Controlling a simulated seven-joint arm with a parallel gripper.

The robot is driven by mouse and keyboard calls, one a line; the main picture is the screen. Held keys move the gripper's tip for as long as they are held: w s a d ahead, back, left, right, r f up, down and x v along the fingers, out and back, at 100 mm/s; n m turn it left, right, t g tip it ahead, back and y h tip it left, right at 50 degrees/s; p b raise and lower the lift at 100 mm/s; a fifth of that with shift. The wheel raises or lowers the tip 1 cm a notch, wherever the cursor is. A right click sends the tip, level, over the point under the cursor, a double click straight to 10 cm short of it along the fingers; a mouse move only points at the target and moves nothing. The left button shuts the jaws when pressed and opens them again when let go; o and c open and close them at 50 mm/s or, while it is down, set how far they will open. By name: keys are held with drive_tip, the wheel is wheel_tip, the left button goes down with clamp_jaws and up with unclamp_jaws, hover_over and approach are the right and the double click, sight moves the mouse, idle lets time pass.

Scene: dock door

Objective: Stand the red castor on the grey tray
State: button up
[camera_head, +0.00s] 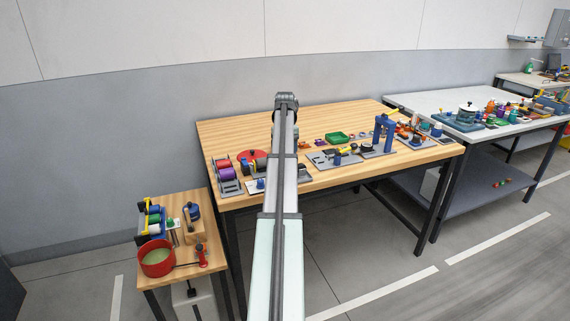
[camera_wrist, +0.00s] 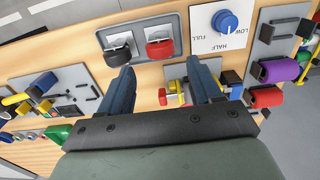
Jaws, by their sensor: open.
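My gripper (camera_wrist: 161,68) is open in the wrist view, its two dark blue fingers apart with nothing held between them. Beyond the fingertips is a grey plate (camera_wrist: 138,38) bearing a black rounded piece (camera_wrist: 117,55) and a red rounded piece (camera_wrist: 160,49). A small red-and-yellow item (camera_wrist: 176,93) shows between the fingers, partly hidden. I cannot tell which red piece is the castor. Several grey plates are in view, and I cannot tell which is the grey tray. In the head view my arm hides the fingers and part of the wooden table.
A grey rack (camera_head: 228,180) with red and purple rolls stands at the table's left front. A blue dial (camera_wrist: 224,22) sits on a white card. A blue arch (camera_head: 384,133) stands at the right. A red pan (camera_head: 156,258) rests on the side table. The wooden table's back left is clear.

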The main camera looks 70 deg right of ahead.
drive_tip(key=shift+r, duration=1.7)
